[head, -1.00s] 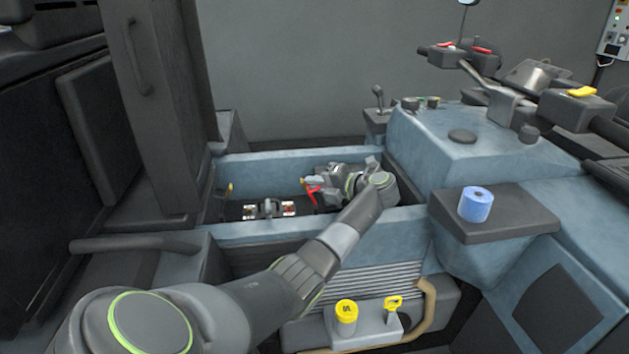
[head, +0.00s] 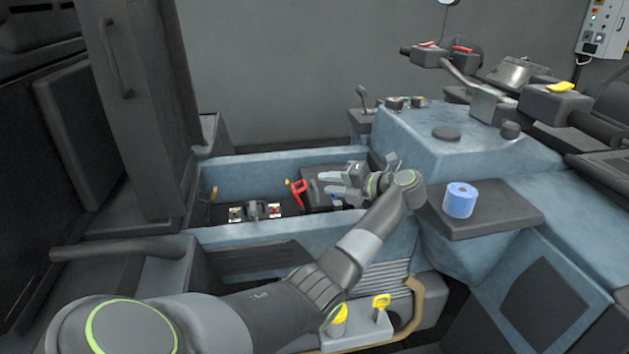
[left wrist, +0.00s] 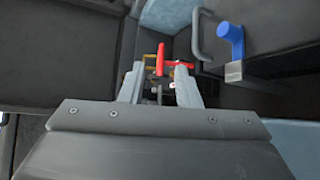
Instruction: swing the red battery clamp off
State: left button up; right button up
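The red battery clamp (head: 298,192) stands up in the blue-walled bay, just to the left of my left gripper. My left gripper (head: 325,184) reaches in from the right with its two fingers spread and nothing held between them. In the left wrist view, the red clamp (left wrist: 160,60) shows beyond and between the open fingertips (left wrist: 158,88), with a red bar beside it. The fingers look apart from the clamp in the head view. I cannot tell whether the clamp still sits on a battery post. My right gripper is not in view.
The bay's blue front wall (head: 290,232) runs beneath my left forearm. Inside, a dark unit with metal contacts (head: 255,210) sits left of the clamp. A blue handle (left wrist: 231,42) shows in the wrist view. A blue roll (head: 460,200) stands on the right ledge.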

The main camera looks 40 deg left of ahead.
pick_arm(q)
jog(key=shift+v, duration=1.9)
